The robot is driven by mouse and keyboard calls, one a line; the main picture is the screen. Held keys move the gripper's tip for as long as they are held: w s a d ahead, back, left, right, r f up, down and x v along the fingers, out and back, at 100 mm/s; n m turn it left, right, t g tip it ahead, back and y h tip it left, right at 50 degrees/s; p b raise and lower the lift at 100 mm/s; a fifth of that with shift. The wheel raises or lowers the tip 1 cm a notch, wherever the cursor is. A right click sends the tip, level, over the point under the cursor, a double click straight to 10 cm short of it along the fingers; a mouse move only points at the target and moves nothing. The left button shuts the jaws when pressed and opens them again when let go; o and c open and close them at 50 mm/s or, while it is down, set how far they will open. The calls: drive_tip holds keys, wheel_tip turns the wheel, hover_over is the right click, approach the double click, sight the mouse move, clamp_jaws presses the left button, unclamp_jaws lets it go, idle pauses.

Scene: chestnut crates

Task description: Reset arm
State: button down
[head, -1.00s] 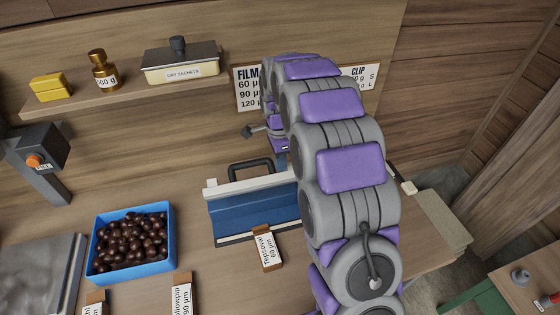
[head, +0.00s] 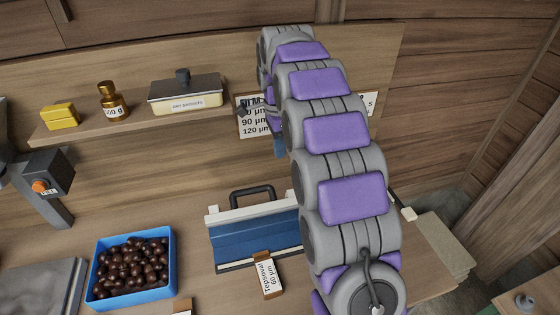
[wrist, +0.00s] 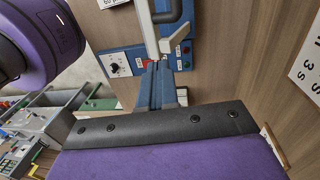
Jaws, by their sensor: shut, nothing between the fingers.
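My arm rises through the middle of the head view, with grey joints and purple pads. In the wrist view, a purple part of mine with a black edge fills the bottom, and another purple part shows at the upper left. The blue bag sealer (head: 252,240) with its black handle stands on the bench below; part of it shows in the wrist view (wrist: 155,88).
A blue crate (head: 133,297) of chestnuts sits on the bench at left. The shelf holds a dry sachets box (head: 187,97), a brass weight (head: 111,101) and yellow blocks (head: 59,116). A film sign (head: 250,126) hangs behind the gripper. A label block (head: 265,275) stands before the sealer.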

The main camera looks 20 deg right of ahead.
drive_tip(key=s+a+r+n+b, duration=0.15)
drive_tip(key=s+n, duration=0.25)
drive_tip(key=s, duration=0.5)
drive_tip(key=s+r+n+p, duration=0.15)
drive_tip(key=s+n, duration=0.25)
drive_tip(key=s, duration=0.5)
drive_tip(key=s+f+n+b, duration=0.1)
drive_tip(key=s+f+n, duration=0.3)
drive_tip(key=s, duration=0.7)
drive_tip(key=s+a+f+n+b, duration=0.1)
drive_tip(key=s+f+n, duration=0.3)
drive_tip(key=s, duration=0.7)
drive_tip(key=shift+s+f+n, duration=0.4)
drive_tip(key=shift+n, duration=0.6)
